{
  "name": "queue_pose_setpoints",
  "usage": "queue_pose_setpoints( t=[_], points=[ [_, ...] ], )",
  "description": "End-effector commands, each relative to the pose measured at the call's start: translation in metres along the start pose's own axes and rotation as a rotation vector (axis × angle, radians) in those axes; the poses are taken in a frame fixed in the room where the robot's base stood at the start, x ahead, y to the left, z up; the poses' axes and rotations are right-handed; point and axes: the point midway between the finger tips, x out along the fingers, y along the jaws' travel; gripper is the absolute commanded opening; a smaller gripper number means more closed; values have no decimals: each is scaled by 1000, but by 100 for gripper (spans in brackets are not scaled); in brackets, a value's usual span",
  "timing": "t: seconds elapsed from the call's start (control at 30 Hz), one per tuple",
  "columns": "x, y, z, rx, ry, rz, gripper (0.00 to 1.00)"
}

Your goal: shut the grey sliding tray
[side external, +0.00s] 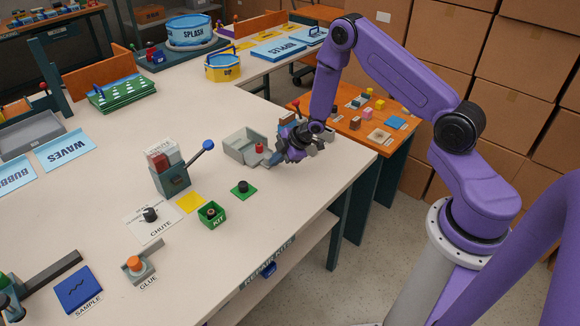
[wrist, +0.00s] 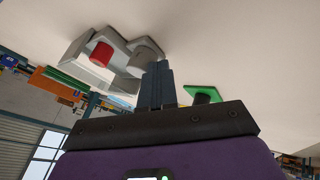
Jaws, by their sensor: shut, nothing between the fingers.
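The grey sliding tray (side external: 240,148) is an open-topped box on the white table. A red cylinder (side external: 259,148) shows at its right side. In the wrist view the grey tray (wrist: 78,48) is at upper left, with the red cylinder (wrist: 101,54) at its opening and a rounded grey part (wrist: 146,52) beside it. My gripper (side external: 273,159) is low over the table, just right of the tray. Its fingers (wrist: 157,68) are together and empty, overlapping the edge of the rounded part in the wrist view; I cannot tell whether they touch. My gripper hides the tray's right surroundings.
A green pad with a black knob (side external: 242,188) and a green KIT box (side external: 211,214) stand in front. A dark teal block with a blue-knobbed lever (side external: 172,178) is to the left. The table's right edge is close to my gripper. The table behind the tray is clear.

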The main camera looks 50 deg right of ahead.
Motion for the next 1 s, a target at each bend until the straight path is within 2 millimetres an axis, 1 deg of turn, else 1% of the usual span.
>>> queue_pose_setpoints(
  t=[0.03,0.2,0.4,0.77,0.87,1.0],
  points=[
    [6,9,-3,-2,3,4,0],
    [18,28,-8,-2,0,3,0],
    [23,36,-9,0,-3,5,0],
    [22,36,-9,3,-2,10,0],
    [20,32,-9,2,-1,8,0],
    [12,17,-9,3,-4,4,0]
  ],
)
